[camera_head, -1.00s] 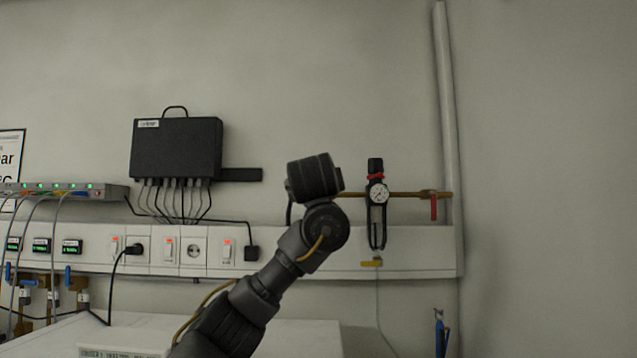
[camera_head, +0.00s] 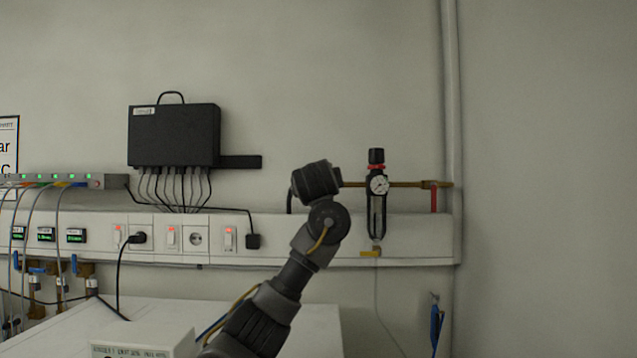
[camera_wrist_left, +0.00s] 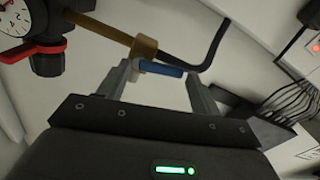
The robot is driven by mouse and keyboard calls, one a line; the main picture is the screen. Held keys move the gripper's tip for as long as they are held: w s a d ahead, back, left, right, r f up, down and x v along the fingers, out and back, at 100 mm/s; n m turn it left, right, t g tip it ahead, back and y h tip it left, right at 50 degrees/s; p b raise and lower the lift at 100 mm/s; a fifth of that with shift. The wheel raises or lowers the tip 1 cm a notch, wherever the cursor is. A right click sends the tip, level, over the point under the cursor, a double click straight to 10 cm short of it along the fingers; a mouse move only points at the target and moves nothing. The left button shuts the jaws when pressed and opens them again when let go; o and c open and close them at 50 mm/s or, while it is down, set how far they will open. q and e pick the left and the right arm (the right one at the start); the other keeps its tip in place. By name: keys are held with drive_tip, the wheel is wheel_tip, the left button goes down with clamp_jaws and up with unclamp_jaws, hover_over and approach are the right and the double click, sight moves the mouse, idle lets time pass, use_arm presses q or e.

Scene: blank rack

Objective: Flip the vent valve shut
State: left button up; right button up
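In the left wrist view a brass valve (camera_wrist_left: 145,47) with a short blue handle (camera_wrist_left: 165,69) sits at the end of a brass pipe (camera_wrist_left: 100,30). No label shows on it. My left gripper (camera_wrist_left: 160,73) is open, its two grey fingers apart, with the blue handle between their tips in the picture. I cannot tell whether either finger touches it. In the head view my left wrist hides this valve and the gripper's fingers; the brass pipe (camera_head: 410,184) runs out to the right. My right gripper is in neither view.
A red-handled valve (camera_head: 434,198) is farther right. A black box (camera_head: 174,135) with cables is left. The wall above is clear.

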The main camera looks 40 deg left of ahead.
use_arm(q)
drive_tip(key=shift+w+d, duration=0.1)
drive_tip(key=c, duration=0.5)
drive_tip(key=m+b, duration=0.2)
drive_tip(key=shift+r+m+b, duration=0.3)
drive_tip(key=shift+r+m, duration=0.05)
drive_tip(key=shift+m, duration=0.05)
drive_tip(key=shift+c, duration=0.2)
drive_tip(key=o, duration=0.6)
drive_tip(key=shift+o, duration=1.1)
drive_tip(key=shift+a, duration=0.2)
drive_tip(key=shift+d, duration=0.25)
